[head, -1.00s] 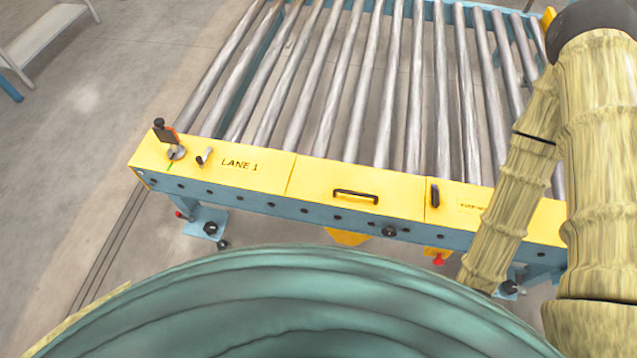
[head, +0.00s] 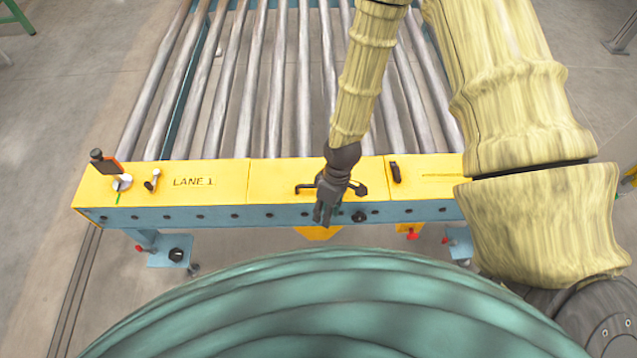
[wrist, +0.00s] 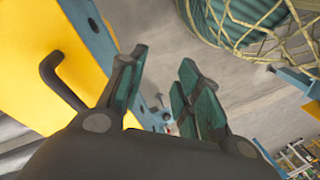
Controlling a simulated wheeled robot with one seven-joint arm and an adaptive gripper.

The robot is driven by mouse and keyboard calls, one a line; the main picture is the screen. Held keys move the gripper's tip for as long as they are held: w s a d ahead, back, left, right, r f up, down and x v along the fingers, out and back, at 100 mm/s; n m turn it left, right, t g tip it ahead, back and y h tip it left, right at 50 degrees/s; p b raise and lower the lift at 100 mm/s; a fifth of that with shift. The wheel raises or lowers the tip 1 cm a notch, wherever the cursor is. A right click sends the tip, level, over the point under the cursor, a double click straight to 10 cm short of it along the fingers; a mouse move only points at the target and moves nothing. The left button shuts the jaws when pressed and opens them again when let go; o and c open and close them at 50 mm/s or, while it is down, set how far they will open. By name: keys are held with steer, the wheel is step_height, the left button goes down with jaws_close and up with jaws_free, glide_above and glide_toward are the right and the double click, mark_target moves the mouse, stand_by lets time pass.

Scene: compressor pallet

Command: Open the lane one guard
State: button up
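A yellow cover strip runs along the front of the roller conveyor, with LANE 1 printed on its left section (head: 193,182). The middle yellow section (head: 272,179) carries a black bar handle (head: 304,188). My gripper (head: 323,220) hangs in front of this handle and hides part of it. In the wrist view the handle (wrist: 58,84) stands out from the yellow face, to the left of and outside my gripper's fingers (wrist: 160,72). The fingers are spread with nothing between them. The middle section lies flat in line with its neighbours.
An upright black-and-orange lever (head: 103,162) and a small metal pin (head: 152,179) stand on the left section. A second black handle (head: 395,173) sits right of the middle section. Bare rollers (head: 262,90) lie behind.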

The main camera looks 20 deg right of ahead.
steer(key=w+d+r+n+h+b, duration=0.2)
steer(key=w+r+n, duration=0.5)
steer(key=w+r, duration=0.4)
steer(key=f, duration=1.1)
steer(key=shift+s+a+f, duration=0.1)
steer(key=shift+s+f, duration=0.1)
steer(key=shift+s, duration=0.05)
jaws_close()
